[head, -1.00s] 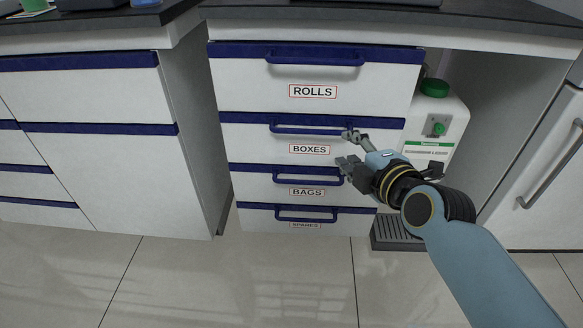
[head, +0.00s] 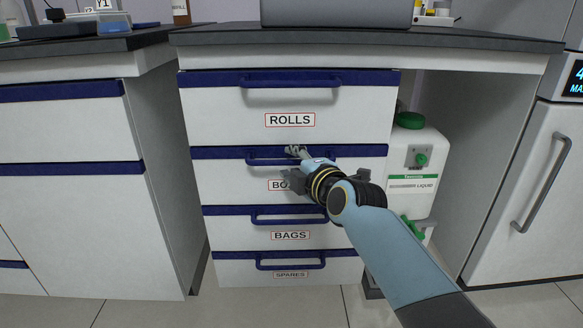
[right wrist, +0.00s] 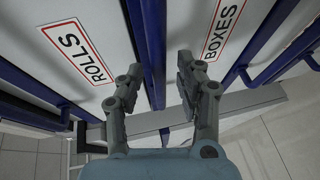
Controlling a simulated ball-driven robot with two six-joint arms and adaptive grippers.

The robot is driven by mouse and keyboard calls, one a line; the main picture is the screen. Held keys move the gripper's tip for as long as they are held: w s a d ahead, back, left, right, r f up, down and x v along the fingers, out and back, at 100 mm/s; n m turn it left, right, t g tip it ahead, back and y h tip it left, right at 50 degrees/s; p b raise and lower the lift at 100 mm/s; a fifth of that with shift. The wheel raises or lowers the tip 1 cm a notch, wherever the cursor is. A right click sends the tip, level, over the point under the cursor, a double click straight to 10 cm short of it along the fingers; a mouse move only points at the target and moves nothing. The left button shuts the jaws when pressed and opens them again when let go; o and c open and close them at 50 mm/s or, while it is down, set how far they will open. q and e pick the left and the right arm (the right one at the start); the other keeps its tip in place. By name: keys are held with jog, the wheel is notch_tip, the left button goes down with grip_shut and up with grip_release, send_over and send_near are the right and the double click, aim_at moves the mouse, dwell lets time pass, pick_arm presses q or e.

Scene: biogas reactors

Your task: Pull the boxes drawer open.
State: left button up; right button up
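The boxes drawer (head: 232,182) is the second one down in the white unit, its front flush with the others. Its blue handle (head: 262,161) is partly hidden behind my right gripper (head: 294,165). The gripper is open, with one finger above the handle and the other below it, over the BOXES label. In the right wrist view the open fingers (right wrist: 157,85) stand either side of the blue bar (right wrist: 156,60) between the ROLLS and BOXES labels. I cannot tell whether they touch it. My left gripper is not in view.
The rolls drawer (head: 220,110) is above, the bags drawer (head: 228,232) and spares drawer (head: 235,268) below, all shut. A white liquid canister (head: 415,155) stands right of the drawers. A dark worktop (head: 480,43) lies overhead.

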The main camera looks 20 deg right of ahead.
jog(key=shift+w, duration=0.45)
jog(key=shift+c, duration=0.4)
grip_shut()
